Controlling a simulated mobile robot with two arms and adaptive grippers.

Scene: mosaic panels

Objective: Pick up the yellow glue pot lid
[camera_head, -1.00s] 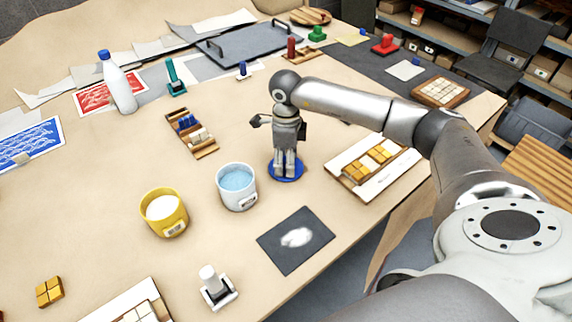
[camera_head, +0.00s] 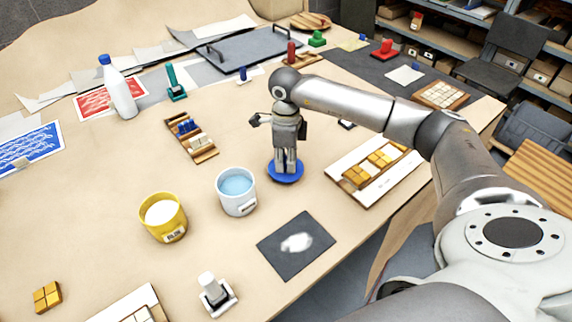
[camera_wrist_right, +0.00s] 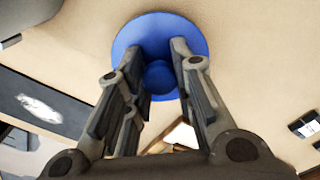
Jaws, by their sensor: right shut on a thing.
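A round blue lid (camera_head: 285,173) with a small knob is under my right gripper (camera_head: 286,162). In the wrist view the gripper (camera_wrist_right: 160,75) is shut on the knob of the blue lid (camera_wrist_right: 127,38), one finger on each side. I cannot tell whether the lid touches the table. A yellow pot (camera_head: 163,229) with white contents stands open at the lower left. A white pot (camera_head: 236,204) with light blue contents stands open between it and the gripper. I see no yellow lid. My left gripper is not in view.
A dark card (camera_head: 282,262) with a white patch lies in front of the gripper. A white stamp-like tool (camera_head: 215,297) stands near the front edge. A tile panel (camera_head: 350,192) lies to the right, and a wooden tile tray (camera_head: 190,138) to the left. Bare table lies left of the pots.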

